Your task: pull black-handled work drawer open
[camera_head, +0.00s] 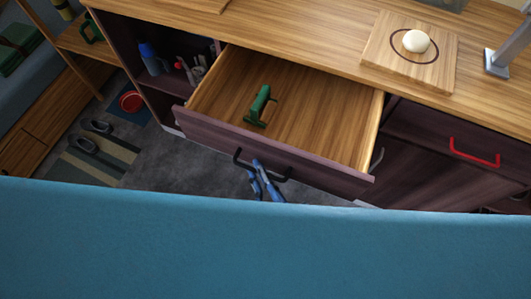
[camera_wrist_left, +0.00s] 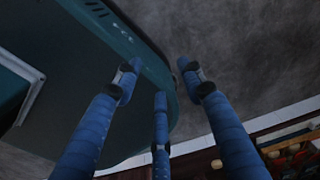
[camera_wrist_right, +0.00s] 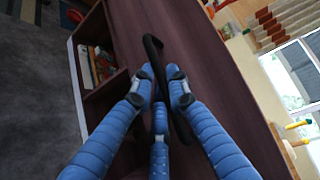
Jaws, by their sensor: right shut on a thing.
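The work drawer (camera_head: 300,165) is pulled far out of the wooden bench, and its wood-toned inside shows from above. Its dark purple front carries a black handle (camera_head: 240,157). My right gripper (camera_head: 264,172) is at this handle, with its blue fingers around the bar. In the right wrist view the blue fingers (camera_wrist_right: 160,80) are closed together on the black handle (camera_wrist_right: 153,45).
A cutting board (camera_head: 440,75) with a pale round object (camera_head: 416,41) lies on the bench top. A red handle (camera_head: 475,154) is on the front at the right. An open shelf (camera_head: 165,82) with bottles is at the left. Slippers (camera_head: 84,145) lie on a striped mat.

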